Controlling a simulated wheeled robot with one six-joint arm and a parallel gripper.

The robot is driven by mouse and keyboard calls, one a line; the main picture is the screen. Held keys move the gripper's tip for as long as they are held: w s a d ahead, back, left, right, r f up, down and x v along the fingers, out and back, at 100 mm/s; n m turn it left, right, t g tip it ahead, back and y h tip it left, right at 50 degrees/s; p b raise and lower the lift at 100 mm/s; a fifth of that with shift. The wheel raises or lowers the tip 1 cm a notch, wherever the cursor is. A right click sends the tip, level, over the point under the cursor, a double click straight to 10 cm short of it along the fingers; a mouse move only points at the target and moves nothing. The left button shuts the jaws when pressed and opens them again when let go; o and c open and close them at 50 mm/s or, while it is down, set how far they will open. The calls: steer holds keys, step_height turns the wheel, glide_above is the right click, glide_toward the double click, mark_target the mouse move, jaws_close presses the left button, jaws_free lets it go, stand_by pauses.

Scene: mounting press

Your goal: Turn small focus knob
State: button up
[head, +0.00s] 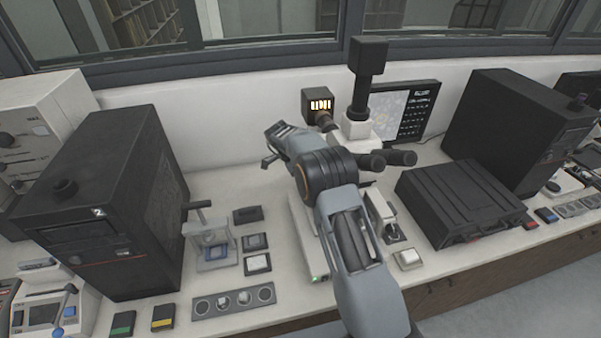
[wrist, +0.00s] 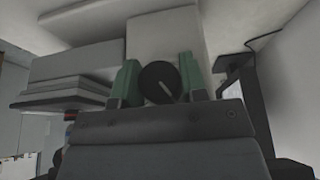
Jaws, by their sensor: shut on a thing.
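In the wrist view a dark round knob (wrist: 160,82) with a pale line on its face sits between the two green fingers of my gripper (wrist: 160,80). The fingers are shut on the knob, one at each side. The knob is on the pale body of the microscope (wrist: 165,37). In the head view the microscope (head: 359,128) stands at the back of the bench, with black eyepieces and a black camera on top. My arm covers its lower left part, so the knob and my fingertips are hidden there.
A tall black machine (head: 110,200) stands on the left and a low black box (head: 460,200) on the right. A screen (head: 405,110) is behind the microscope.

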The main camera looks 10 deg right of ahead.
steer(key=shift+n+g, duration=0.3)
steer(key=shift+g, duration=1.2)
steer(key=o, duration=0.9)
